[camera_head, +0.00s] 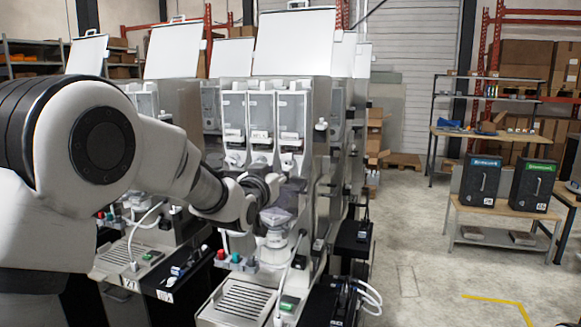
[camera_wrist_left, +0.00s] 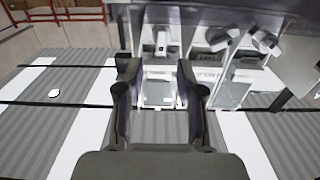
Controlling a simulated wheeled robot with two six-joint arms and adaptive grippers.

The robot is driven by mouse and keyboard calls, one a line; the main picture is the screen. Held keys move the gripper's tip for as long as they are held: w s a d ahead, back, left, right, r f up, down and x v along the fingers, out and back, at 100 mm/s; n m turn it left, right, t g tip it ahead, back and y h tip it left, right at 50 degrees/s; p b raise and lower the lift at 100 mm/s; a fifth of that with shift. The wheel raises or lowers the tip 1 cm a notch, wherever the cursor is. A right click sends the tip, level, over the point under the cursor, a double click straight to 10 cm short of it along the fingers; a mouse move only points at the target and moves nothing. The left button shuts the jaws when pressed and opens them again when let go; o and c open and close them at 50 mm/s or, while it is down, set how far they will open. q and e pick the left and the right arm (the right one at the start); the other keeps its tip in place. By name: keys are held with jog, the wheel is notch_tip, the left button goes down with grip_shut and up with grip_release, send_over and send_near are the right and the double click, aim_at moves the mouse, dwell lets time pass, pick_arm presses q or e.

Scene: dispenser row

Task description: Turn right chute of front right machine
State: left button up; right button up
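The front right machine (camera_head: 322,105) is grey with three clear-fronted canisters side by side. Its right chute (camera_head: 288,160) is a white spout under the rightmost canister. My left gripper (camera_head: 274,188) is at the machine's front, just below the chutes; my wrist partly hides its fingers there. In the left wrist view, my gripper (camera_wrist_left: 158,78) has its two dark fingers apart. A white chute (camera_wrist_left: 160,43) lies ahead, in line with the gap and not clearly held; it appears to be the right chute. Two other white spouts (camera_wrist_left: 220,38) show beside it. My right gripper is not in view.
Below stand a clear funnel part (camera_head: 277,217), red and green buttons (camera_head: 235,258) and a slotted tray (camera_head: 240,300). Another machine (camera_head: 178,100) stands to the left. A bench with two dark boxes (camera_head: 480,180) is at right, with open floor between.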

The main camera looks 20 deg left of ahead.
aim_at(286, 165)
pick_arm(q)
jog(key=w+p, duration=0.2)
jog(key=w, duration=0.4)
jog(key=shift+w+p, duration=0.15)
jog(key=shift+p, duration=0.2)
jog(key=shift+w+f, duration=0.1)
jog(key=shift+w, duration=0.15)
jog(key=shift+w+f, duration=0.1)
jog(key=shift+f, duration=0.05)
grip_shut()
